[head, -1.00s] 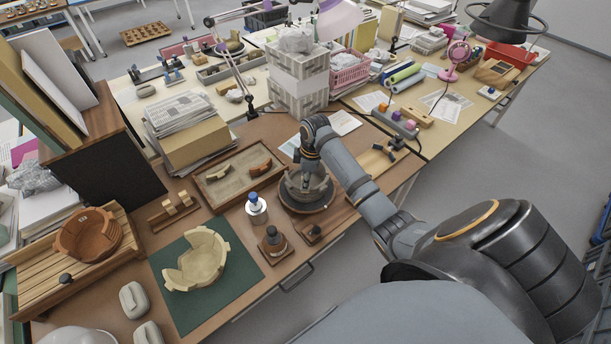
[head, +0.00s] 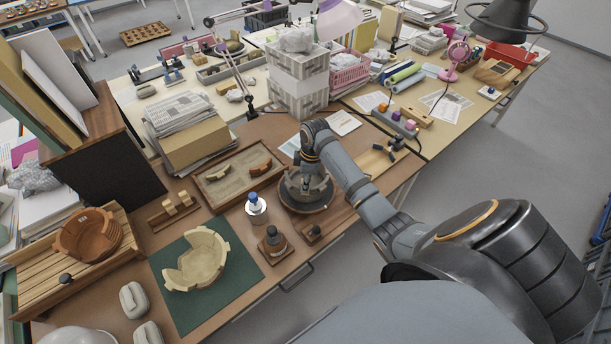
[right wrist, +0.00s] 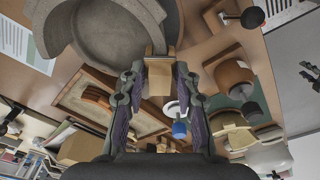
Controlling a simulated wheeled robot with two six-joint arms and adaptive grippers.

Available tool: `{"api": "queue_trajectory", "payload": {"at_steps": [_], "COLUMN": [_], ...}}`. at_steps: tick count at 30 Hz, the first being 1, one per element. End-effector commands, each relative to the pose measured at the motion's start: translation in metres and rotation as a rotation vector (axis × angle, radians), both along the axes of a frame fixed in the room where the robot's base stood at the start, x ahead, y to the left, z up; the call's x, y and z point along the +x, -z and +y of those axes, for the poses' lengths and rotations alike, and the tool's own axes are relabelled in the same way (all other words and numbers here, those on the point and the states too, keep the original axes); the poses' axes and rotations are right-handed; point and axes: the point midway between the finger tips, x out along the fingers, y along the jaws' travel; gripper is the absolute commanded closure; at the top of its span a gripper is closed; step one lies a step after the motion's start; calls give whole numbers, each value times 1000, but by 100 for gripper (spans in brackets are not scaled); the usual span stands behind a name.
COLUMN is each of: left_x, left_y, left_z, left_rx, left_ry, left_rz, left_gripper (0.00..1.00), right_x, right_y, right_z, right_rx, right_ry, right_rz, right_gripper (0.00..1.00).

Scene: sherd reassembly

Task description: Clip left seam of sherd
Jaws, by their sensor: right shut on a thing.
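My right gripper (head: 305,183) is over the dark grey bowl (head: 318,205), which stands on a round base in the middle of the bench. In the right wrist view its two fingers are shut on a small wooden clip (right wrist: 159,80). The clip's far end is at the rim of the grey bowl (right wrist: 95,35); I cannot tell whether it grips the wall. The sherd and its left seam cannot be made out clearly. More wooden clips (head: 178,205) stand on a small rack left of the bowl. My left gripper is not in view.
A shallow tray (head: 218,203) with brown sherds lies behind and left of the bowl. A blue-capped bottle (head: 255,205) and a brown jar (head: 273,240) stand close by. A cream bowl (head: 198,262) sits on a green mat (head: 190,322). A terracotta bowl (head: 88,235) is at far left.

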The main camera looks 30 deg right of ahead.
Motion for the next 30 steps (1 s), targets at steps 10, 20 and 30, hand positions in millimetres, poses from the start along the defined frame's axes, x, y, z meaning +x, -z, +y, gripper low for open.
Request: {"api": "queue_trajectory", "payload": {"at_steps": [10,20,30], "left_x": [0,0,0], "left_y": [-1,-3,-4], "left_z": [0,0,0], "left_rx": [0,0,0], "left_ry": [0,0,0], "left_rz": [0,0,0], "left_gripper": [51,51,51], "right_x": [-1,-1,-1], "right_y": [1,4,6], "right_z": [0,1,1], "right_rx": [1,2,2], "right_ry": [0,0,0], "right_rz": [2,2,2], "right_gripper": [81,81,81]}}
